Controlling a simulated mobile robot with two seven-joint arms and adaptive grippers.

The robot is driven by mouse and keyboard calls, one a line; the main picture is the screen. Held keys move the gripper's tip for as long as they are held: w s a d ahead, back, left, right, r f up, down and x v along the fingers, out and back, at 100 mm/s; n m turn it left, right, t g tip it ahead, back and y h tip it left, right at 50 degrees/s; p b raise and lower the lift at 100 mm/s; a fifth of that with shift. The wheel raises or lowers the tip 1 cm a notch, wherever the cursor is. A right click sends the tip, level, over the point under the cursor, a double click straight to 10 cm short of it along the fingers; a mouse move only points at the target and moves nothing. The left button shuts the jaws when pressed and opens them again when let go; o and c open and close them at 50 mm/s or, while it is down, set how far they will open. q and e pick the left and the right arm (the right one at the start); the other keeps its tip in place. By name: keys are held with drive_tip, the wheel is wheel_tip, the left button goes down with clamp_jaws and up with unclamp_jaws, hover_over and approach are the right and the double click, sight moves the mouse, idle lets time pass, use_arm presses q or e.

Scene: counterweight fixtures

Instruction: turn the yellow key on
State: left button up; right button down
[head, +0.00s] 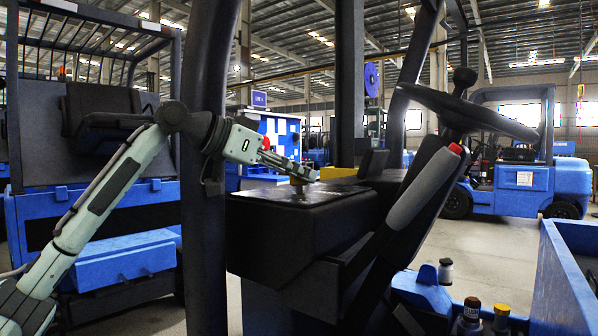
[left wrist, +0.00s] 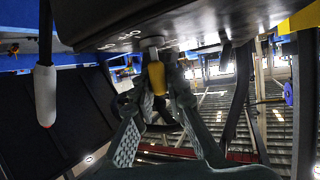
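The yellow key (left wrist: 157,78) hangs in the left wrist view against the edge of a dark panel, on a short metal shank. My left gripper (left wrist: 158,86) has one finger on each side of it. The fingertips are close together and appear shut on the key. In the head view my left gripper (head: 308,174) reaches in from the left past a dark post, over the black console (head: 295,210). A small part of the key (head: 299,181) shows below the fingertips. The key's turn position is hard to read. My right gripper is not in view.
A dark post (head: 208,230) stands close beside my left wrist. A steering wheel (head: 468,108) and a grey-handled lever (head: 423,188) are right of the console. Bottles (head: 471,312) stand at the lower right. Other blue forklifts (head: 525,180) are behind.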

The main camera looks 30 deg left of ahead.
use_arm(q)
drive_tip(key=o, duration=0.4)
drive_tip(key=v, duration=1.2)
